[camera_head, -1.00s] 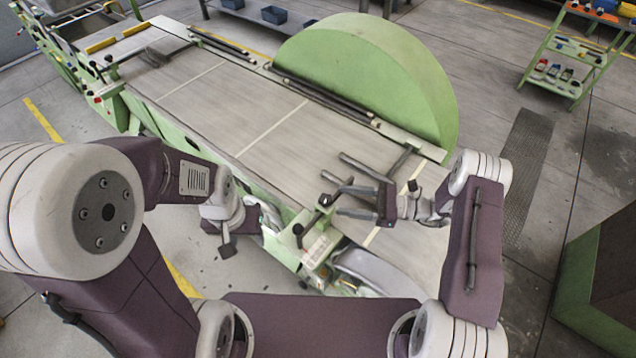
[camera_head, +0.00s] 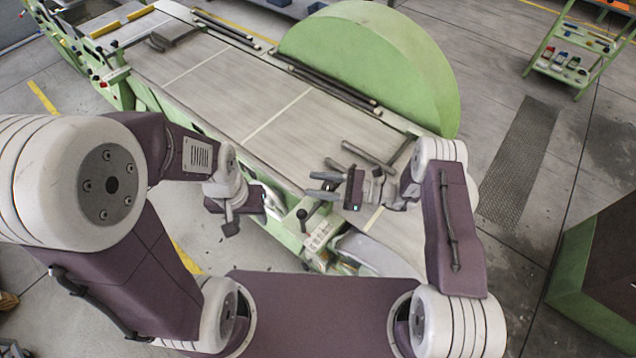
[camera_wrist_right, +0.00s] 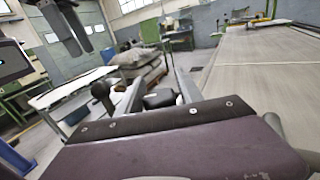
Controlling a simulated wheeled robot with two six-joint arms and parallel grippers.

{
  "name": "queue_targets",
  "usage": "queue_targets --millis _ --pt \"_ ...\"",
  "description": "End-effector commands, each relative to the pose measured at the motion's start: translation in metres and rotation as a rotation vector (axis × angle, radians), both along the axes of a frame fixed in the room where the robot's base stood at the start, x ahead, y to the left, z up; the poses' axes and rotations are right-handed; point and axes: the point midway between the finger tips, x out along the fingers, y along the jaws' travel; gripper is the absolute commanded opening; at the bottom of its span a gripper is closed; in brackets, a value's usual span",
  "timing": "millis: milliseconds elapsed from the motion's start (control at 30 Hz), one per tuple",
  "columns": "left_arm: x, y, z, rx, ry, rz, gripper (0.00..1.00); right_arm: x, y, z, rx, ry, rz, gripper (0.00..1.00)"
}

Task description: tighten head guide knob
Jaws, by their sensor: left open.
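A black ball knob (camera_head: 302,214) stands on a short stem at the near edge of the machine table (camera_head: 210,95). My right gripper (camera_head: 319,186) reaches left over the table's near end, its two grey fingers apart, a little above and right of this knob in the picture. In the right wrist view, the fingers of my right gripper (camera_wrist_right: 158,88) are spread, with a small dark block (camera_wrist_right: 158,98) between them; I cannot tell whether they touch it. A black knob (camera_wrist_right: 100,90) shows left of them. My left gripper (camera_head: 243,214) is open beside the table, left of the knob.
Dark guide bars (camera_head: 325,85) lie along the far side of the table. A big green half-disc (camera_head: 375,65) rises behind them. A grey bar (camera_head: 368,155) lies just beyond my right gripper. A green shelf cart (camera_head: 570,50) stands at the back right on open floor.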

Motion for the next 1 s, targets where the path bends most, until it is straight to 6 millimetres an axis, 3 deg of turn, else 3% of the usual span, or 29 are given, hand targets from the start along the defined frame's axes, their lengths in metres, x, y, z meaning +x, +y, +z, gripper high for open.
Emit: queue_targets --millis 33,133,467,1000 --pt "0.000 0.000 0.000 0.000 0.000 0.000 0.50 0.000 0.000 0.000 0.000 0.000 0.000 0.26" --pt "0.000 0.000 0.000 0.000 0.000 0.000 0.50 0.000 0.000 0.000 0.000 0.000 -0.001 0.00" --pt "0.000 0.000 0.005 0.000 0.000 0.000 0.50 0.002 0.000 0.002 0.001 0.001 -0.058 0.00" --pt "0.000 0.000 0.019 0.000 0.000 0.000 0.50 0.011 -0.003 0.002 0.001 0.000 -0.404 0.00"
